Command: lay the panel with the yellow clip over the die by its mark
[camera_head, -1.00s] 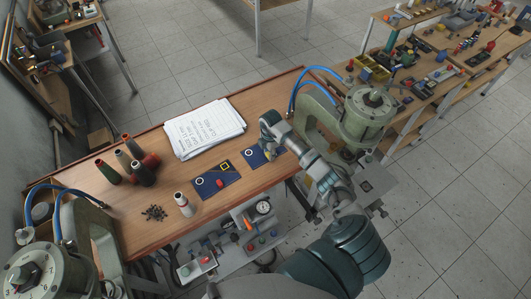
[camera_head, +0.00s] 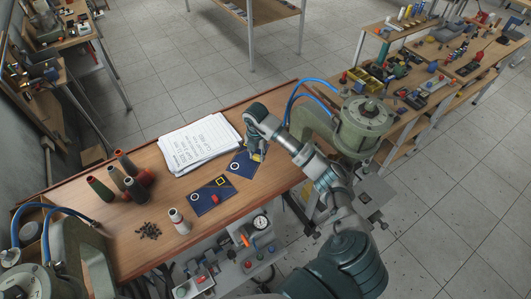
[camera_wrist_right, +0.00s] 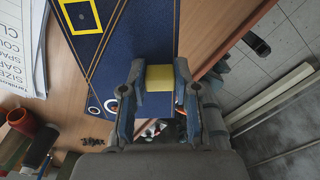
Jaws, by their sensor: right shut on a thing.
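A dark blue panel (camera_head: 242,163) with a white ring and a yellow clip is beside the paper sheets. My right gripper (camera_head: 256,156) is shut on its yellow clip, which shows between the fingers in the right wrist view (camera_wrist_right: 160,78). The dies are not clearly visible. My left gripper is out of view.
A green press (camera_head: 366,112) with blue hoses stands at the bench's right end, another (camera_head: 72,262) at its left end.

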